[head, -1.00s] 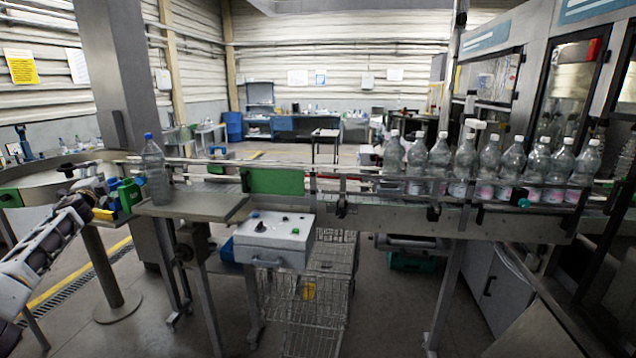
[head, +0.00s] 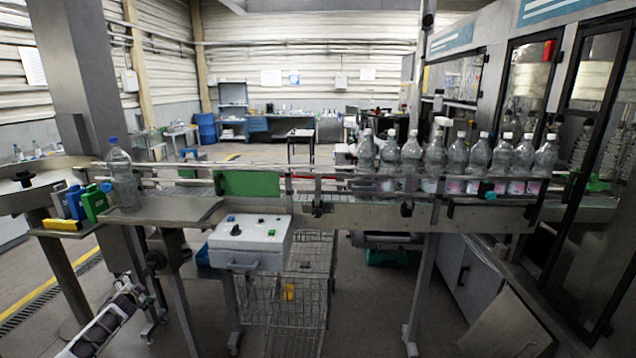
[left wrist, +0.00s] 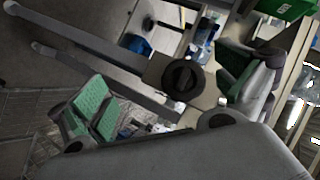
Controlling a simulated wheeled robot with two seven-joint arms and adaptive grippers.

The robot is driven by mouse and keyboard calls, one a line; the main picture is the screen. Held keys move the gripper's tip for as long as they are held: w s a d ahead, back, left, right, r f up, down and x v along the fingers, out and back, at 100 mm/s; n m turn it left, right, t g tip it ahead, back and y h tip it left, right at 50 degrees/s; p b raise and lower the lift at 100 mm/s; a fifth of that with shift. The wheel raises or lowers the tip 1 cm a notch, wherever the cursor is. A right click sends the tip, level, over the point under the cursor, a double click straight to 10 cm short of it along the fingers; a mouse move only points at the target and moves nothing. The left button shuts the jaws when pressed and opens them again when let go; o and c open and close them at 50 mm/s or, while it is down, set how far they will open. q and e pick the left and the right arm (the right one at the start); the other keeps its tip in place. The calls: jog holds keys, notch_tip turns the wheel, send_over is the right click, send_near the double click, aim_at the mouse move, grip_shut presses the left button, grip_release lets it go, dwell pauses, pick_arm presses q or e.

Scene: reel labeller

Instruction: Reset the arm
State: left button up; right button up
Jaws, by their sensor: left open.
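My left arm shows low at the left of the head view, below the table, its far end near the lower left legs (head: 132,288). The left wrist view shows my left gripper (left wrist: 168,88) open, its two green-padded fingers wide apart, with nothing between the pads that I can see held. A dark round knob on a grey bar (left wrist: 183,77) lies behind the gap; I cannot tell its distance. My right gripper is in neither view.
A blue-capped bottle (head: 122,178) stands upright on the conveyor's left end plate. Blue, green and yellow blocks (head: 94,203) sit left of it. Several clear bottles (head: 456,165) line the conveyor at right. A control box (head: 250,240) and a wire cart (head: 295,290) are in front.

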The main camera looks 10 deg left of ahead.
pick_arm(q)
jog(key=s+d+f+g+h, duration=0.2)
jog(key=s+d+f, duration=0.5)
jog(key=d+f, duration=0.4)
jog(key=s+d+f+n+g+h, duration=0.1)
jog(key=s+d+f, duration=0.65)
jog(key=f, duration=0.65)
jog(key=s+d+f+g+h, duration=0.2)
jog(key=s+d+f, duration=0.4)
jog(key=d+f, duration=0.5)
jog(key=s+d+f+g+h, duration=0.1)
jog(key=s+d+f, duration=0.4)
jog(key=s+d, duration=0.4)
jog(key=s+d+f+g+h, duration=0.1)
jog(key=s+d+f, duration=0.45)
jog(key=s, duration=0.55)
jog(key=s+d+f+g+h, duration=0.1)
jog(key=s+d+f, duration=0.3)
jog(key=s+d, duration=0.5)
jog(key=s+d+f+g, duration=0.1)
jog(key=s, duration=0.9)
jog(key=shift+s+n+g, duration=0.3)
jog(key=shift+s+n, duration=0.05)
jog(key=shift+n, duration=0.05)
